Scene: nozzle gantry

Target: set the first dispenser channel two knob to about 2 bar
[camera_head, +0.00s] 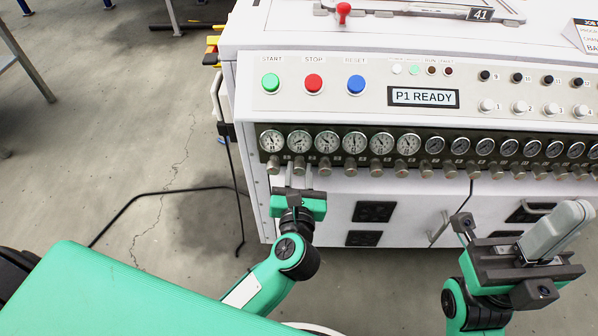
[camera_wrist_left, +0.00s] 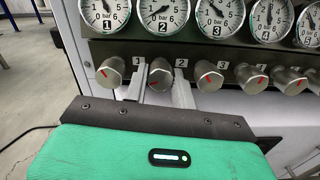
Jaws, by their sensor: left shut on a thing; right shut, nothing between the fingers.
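The channel two knob (camera_wrist_left: 160,73) is a silver knob with a red mark, under the round gauge numbered 2 (camera_wrist_left: 161,14) in the left wrist view. My left gripper (camera_wrist_left: 160,88) has one finger on each side of this knob and is shut on it. In the head view the left gripper (camera_head: 299,178) reaches up to the second knob (camera_head: 299,166) from the left, below the second gauge (camera_head: 300,141). The needle's exact reading is too small to tell. My right gripper (camera_head: 570,220) is shut and empty, at the right, clear of the panel.
Knob 1 (camera_wrist_left: 110,72) and knob 3 (camera_wrist_left: 210,77) stand close beside the left fingers. More gauges and knobs run along the row to the right. START (camera_head: 270,82), STOP (camera_head: 314,83) and RESET (camera_head: 356,84) buttons and a "P1 READY" display (camera_head: 422,97) are above.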

